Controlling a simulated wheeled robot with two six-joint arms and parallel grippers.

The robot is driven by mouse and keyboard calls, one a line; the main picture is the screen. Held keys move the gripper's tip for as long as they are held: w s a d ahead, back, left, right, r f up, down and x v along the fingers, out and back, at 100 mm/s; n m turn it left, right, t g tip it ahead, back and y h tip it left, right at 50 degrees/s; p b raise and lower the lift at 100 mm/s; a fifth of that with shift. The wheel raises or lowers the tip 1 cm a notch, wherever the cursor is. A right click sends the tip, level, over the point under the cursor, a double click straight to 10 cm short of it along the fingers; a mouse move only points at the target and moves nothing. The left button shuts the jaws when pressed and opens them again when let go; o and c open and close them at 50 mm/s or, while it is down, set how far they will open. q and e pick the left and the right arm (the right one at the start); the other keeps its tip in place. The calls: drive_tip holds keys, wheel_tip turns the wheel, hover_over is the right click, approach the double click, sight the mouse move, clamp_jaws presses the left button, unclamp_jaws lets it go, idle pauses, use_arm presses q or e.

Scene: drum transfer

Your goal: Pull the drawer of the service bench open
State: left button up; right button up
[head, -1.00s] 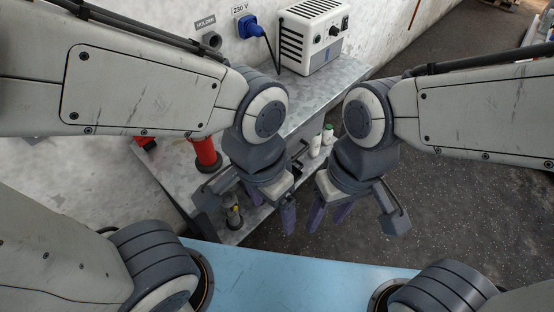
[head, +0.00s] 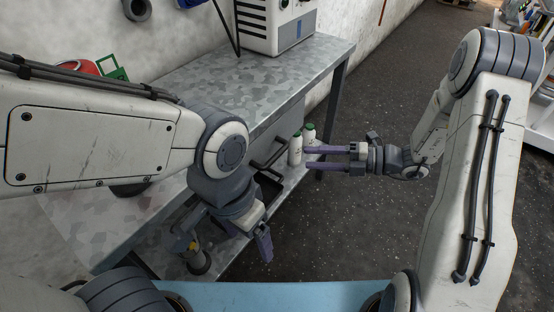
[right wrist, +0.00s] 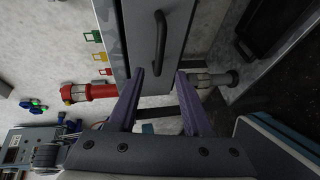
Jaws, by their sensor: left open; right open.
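The service bench (head: 265,82) has a metal top, with a light grey drawer (right wrist: 178,28) under it. The drawer looks shut. Its black bar handle (head: 270,154) shows in the head view and, in the right wrist view, as a black handle (right wrist: 160,42) just beyond and between the fingertips. My right gripper (head: 308,157) is open and empty, pointing left at the handle, apart from it. It also shows in the right wrist view (right wrist: 160,72). My left gripper (head: 262,245) is open and empty, low near the bench's front; part of it is hidden.
Two white bottles with green caps (head: 296,148) stand on the lower shelf (head: 290,182), close to my right fingers in the head view. A black tray (head: 268,190) lies on that shelf. A white appliance (head: 268,22) stands on the bench top. The dark floor at right is open.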

sight(276, 154)
drive_tip(key=b+x, duration=0.2)
drive_tip(key=x, duration=0.8)
drive_tip(key=shift+w+a, duration=0.1)
drive_tip(key=shift+a, duration=0.15)
clamp_jaws()
idle(1.0)
